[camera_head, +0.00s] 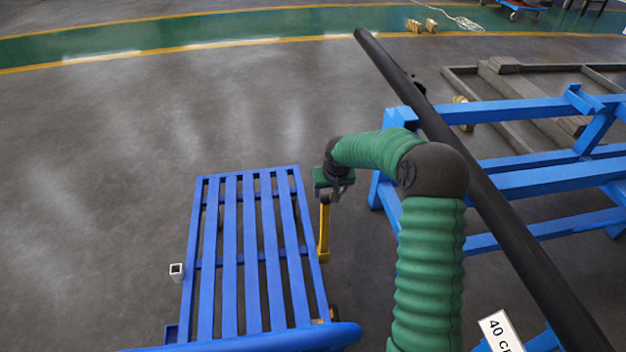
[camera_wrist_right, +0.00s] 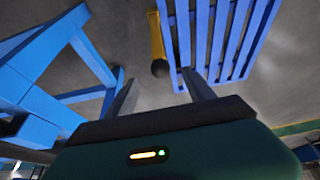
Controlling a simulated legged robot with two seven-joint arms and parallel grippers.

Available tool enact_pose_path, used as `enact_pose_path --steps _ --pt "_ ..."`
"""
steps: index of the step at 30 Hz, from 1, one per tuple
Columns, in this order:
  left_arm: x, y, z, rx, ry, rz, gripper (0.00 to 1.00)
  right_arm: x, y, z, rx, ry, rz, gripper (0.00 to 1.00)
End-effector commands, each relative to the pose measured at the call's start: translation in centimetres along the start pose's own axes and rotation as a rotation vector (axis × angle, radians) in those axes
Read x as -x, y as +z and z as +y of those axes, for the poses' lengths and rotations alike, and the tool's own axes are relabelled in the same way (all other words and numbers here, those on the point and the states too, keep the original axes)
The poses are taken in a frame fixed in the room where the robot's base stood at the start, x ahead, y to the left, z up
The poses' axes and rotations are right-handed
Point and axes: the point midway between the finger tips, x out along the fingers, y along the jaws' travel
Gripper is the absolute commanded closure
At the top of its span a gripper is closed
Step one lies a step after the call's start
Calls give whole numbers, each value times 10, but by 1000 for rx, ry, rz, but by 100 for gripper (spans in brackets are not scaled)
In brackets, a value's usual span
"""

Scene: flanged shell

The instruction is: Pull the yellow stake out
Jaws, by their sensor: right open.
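The yellow stake (camera_head: 324,235) stands at the right edge of the blue slatted cart (camera_head: 247,180). Its upper end is hidden by my right gripper (camera_head: 329,196) in the head view. In the right wrist view the stake (camera_wrist_right: 156,38) ends in a dark round tip facing the camera. My right gripper (camera_wrist_right: 160,90) is open, its two fingers on either side of that tip in the picture. I cannot tell whether the tip is between the fingers or just beyond them. I see no contact. My left gripper is not in view.
A long dark pipe (camera_head: 520,245) slants across blue frames (camera_head: 540,182) at the right, close to my right arm. A small square white-edged post (camera_head: 176,270) is at the cart's left side.

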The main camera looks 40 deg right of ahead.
Motion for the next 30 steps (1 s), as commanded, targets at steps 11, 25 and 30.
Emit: enact_pose_path --steps 11,25,30 --pt "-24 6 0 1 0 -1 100 -73 1 3 -6 -1 -5 38" --pt "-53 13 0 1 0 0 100 -165 0 2 -4 1 -2 38" --pt "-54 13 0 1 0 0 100 -172 -1 4 -4 1 -2 38"
